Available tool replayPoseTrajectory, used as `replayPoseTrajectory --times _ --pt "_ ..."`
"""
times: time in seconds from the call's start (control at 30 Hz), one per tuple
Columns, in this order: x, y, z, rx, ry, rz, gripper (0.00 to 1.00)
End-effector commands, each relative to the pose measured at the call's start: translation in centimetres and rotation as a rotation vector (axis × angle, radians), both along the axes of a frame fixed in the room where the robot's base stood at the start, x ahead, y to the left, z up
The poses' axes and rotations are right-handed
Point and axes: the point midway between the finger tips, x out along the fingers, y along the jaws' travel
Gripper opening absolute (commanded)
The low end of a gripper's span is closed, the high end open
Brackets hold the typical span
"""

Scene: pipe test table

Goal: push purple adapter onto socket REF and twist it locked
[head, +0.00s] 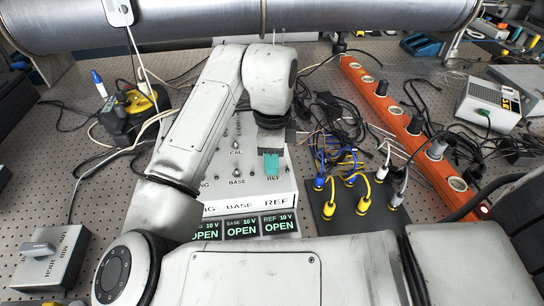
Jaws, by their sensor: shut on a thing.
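A white panel (291,183) stands in the middle of the table, with its posts and labels CAL, BASE and REF on top. My gripper (271,160) comes down from above at the REF column, just above the REF label. A teal finger part of it faces me. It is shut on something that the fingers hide. No purple adapter shows, and the REF socket is hidden behind the gripper. I cannot tell whether the held thing touches the socket. The REF display (279,224) and the BASE display (242,227) both read 10 V OPEN.
A dark block (350,215) with several blue, yellow and white plugs stands right of the panel. An orange socket strip (405,125) runs beyond it. A large grey pipe (190,22) crosses the back. A grey switch box (50,257) is at lower left. Loose cables lie around.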

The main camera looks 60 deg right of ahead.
Motion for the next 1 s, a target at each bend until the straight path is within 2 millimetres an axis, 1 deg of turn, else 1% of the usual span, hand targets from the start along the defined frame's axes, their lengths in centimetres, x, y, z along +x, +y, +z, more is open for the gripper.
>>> replayPoseTrajectory --times 0.17,0.4,0.5,0.6,0.87,0.97,1.0 --pt "0.02 0.01 -0.18 0.000 -0.001 -0.047 0.00" --pt "0.03 -0.02 -0.41 0.001 -0.002 -0.348 0.00" --pt "0.02 -0.04 -0.32 0.000 -0.001 -0.426 0.00" --pt "-0.01 -0.04 -0.22 0.000 0.000 -0.454 0.00" --pt "-0.02 -0.03 -0.27 0.001 0.000 -0.459 0.00" --pt "-0.01 -0.03 -0.47 0.001 0.000 -0.527 0.00" --pt "0.01 -0.03 -0.54 0.002 0.000 -0.576 0.00"
